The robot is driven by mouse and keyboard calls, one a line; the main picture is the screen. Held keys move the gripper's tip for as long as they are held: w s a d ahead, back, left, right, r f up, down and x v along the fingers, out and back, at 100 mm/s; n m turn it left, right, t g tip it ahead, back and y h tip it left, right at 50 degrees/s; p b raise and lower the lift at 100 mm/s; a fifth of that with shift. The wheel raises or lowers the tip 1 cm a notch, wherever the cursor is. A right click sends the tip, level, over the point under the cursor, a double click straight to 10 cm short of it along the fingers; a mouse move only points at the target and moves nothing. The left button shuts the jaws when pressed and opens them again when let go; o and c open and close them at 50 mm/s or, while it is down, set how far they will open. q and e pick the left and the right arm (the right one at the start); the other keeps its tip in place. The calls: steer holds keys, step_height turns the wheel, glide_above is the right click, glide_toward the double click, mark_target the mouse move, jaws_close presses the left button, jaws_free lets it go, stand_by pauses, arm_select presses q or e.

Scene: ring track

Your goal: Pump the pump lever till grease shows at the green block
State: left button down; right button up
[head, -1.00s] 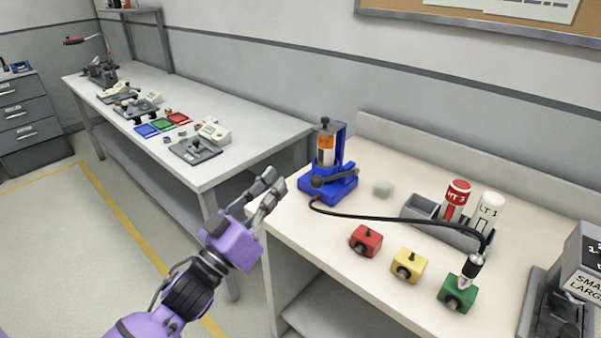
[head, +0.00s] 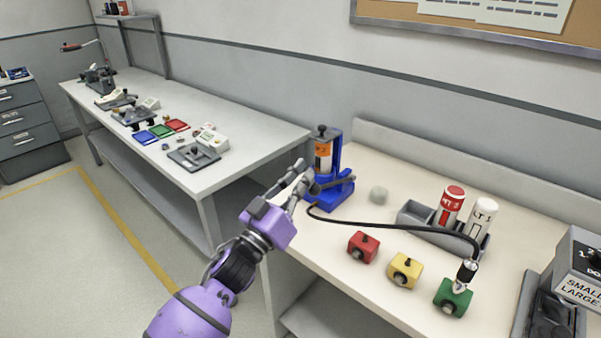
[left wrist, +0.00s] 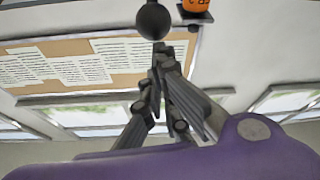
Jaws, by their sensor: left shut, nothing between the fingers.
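The blue grease pump (head: 333,198) stands at the left end of the near bench. Its lever (head: 338,183) has a dark ball knob, which shows large in the left wrist view (left wrist: 154,22). My left gripper (head: 304,175) is shut and empty, its fingertips close beside the knob; I cannot tell whether they touch. In the left wrist view the fingertips (left wrist: 163,50) lie just below the knob. A black hose (head: 395,223) runs from the pump to a coupler (head: 467,271) on the green block (head: 453,297). No grease is visible there. My right gripper is not in view.
Red (head: 362,247) and yellow (head: 405,268) blocks stand left of the green one. A grey tray (head: 415,217) holds red (head: 450,205) and white (head: 483,218) cartridges. A pale lump (head: 378,194) lies right of the pump. A grey machine (head: 560,300) stands at the right.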

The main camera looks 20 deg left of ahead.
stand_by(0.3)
arm_select(q)
steer(key=f+t+b, duration=0.1)
steer(key=f+b, duration=0.2)
steer(key=b, duration=0.1)
steer(key=s+f+t+b, duration=0.1)
steer(key=f+b, duration=0.2)
steer(key=b, duration=0.2)
steer(key=s+a+f+t+b, duration=0.1)
steer(key=f+t+b, duration=0.1)
steer(key=b, duration=0.3)
steer(key=shift+s+f+n+h, duration=0.2)
steer(key=shift+f+n+h, duration=0.1)
steer(key=shift+f, duration=0.6)
steer(key=shift+f+b, duration=0.45)
steer(key=shift+f, duration=0.3)
steer(key=shift+s+f, duration=0.1)
steer(key=shift+f, duration=0.2)
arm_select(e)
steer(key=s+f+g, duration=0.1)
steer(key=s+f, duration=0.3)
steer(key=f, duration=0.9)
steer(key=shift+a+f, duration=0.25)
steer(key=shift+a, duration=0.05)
arm_select(q)
steer(key=shift+f, duration=0.1)
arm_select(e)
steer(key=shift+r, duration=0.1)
